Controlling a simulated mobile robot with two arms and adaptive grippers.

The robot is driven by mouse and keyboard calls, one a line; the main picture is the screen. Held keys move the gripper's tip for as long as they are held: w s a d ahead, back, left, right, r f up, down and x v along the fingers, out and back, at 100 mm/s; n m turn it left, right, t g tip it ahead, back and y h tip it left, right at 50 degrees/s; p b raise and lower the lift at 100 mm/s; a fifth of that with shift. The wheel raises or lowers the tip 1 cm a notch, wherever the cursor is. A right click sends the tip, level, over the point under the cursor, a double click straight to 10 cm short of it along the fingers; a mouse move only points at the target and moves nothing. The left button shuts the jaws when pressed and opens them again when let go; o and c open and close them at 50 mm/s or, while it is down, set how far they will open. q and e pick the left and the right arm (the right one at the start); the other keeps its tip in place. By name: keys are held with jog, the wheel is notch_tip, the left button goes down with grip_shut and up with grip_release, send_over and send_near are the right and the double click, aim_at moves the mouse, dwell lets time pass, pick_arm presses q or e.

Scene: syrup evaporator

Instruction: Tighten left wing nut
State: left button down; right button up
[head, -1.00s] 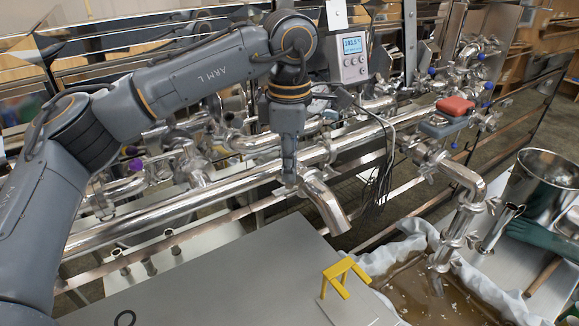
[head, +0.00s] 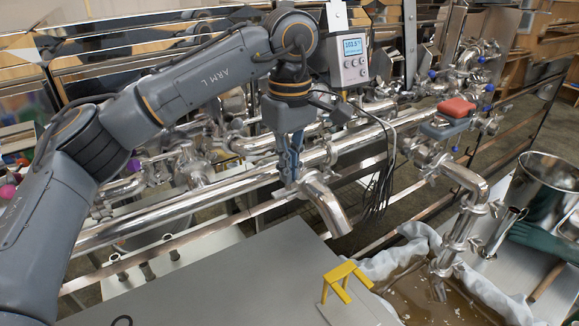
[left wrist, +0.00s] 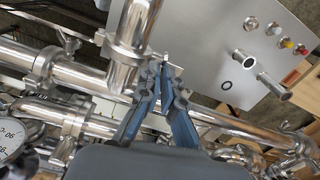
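My left gripper (head: 288,182) points down at the clamp joint just before the bent outlet pipe (head: 327,205). In the left wrist view its two blue-grey fingers (left wrist: 161,66) come nearly together at the tips. A small bright metal piece, which looks like the left wing nut (left wrist: 172,64), shows at the fingertips, mostly hidden by them. The fingers appear shut on it, beside the steel pipe. My right gripper is in neither view.
A cloth-lined basin of brown liquid (head: 415,290) and a steel bucket (head: 540,185) stand at right. A controller box (head: 352,60) and black cables (head: 382,185) are close to the gripper.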

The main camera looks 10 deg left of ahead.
pick_arm(q)
jog(key=shift+m, duration=0.3)
jog(key=c, duration=1.4)
grip_release()
jog(key=shift+w+r, duration=0.1)
jog(key=shift+r, duration=3.85)
